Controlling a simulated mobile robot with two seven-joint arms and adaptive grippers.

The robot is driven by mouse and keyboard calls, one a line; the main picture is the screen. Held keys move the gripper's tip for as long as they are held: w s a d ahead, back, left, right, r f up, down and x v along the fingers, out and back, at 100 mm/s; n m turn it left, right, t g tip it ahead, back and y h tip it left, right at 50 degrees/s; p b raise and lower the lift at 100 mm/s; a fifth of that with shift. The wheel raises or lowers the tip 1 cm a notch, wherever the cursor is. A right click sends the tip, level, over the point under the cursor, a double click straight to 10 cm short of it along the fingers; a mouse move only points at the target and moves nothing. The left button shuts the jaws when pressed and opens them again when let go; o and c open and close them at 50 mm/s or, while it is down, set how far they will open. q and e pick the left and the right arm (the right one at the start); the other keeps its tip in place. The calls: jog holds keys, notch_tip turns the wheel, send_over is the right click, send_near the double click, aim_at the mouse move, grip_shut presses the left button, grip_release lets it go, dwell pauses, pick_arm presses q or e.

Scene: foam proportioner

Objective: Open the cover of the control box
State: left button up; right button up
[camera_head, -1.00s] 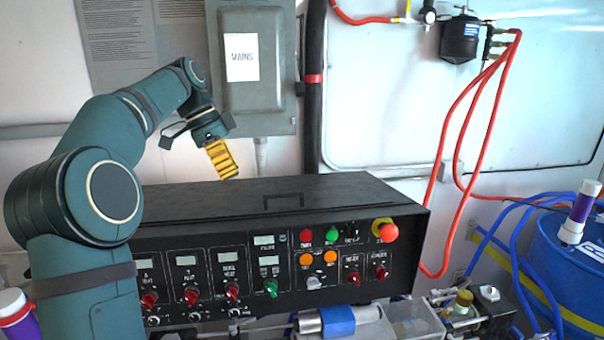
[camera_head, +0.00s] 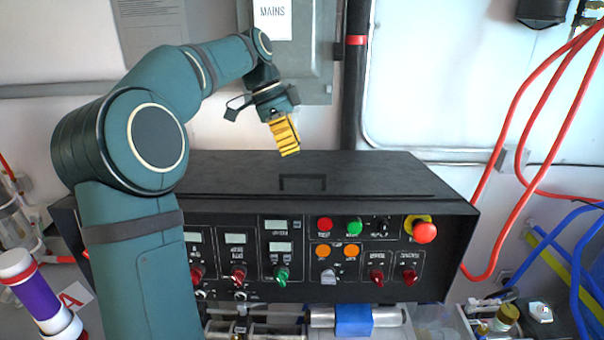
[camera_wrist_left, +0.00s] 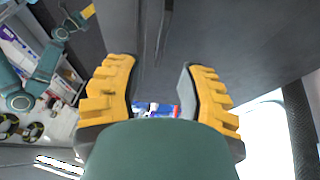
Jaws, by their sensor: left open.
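The control box (camera_head: 458,240) is a long black box with a panel of knobs, buttons and small displays. Its black cover (camera_head: 380,175) lies flat and closed on top, with a thin dark handle (camera_head: 302,182) near the middle. My left gripper (camera_head: 286,150), with yellow fingers, is above the cover, a little behind and left of the handle, apart from it. In the left wrist view the left gripper (camera_wrist_left: 158,90) is open and empty, facing a dark surface. Another teal arm with a small yellow tip (camera_wrist_left: 87,12) shows at the top left there, likely my right gripper; its jaws are unclear.
A grey mains box (camera_head: 318,50) and a black pipe (camera_head: 355,80) are on the wall behind. Red hoses (camera_head: 530,110) hang at the right. The space above the cover's right half is clear.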

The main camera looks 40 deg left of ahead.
aim_at(303, 174)
pick_arm(q)
jog(key=x, duration=0.6)
jog(key=shift+b, duration=0.3)
grip_shut()
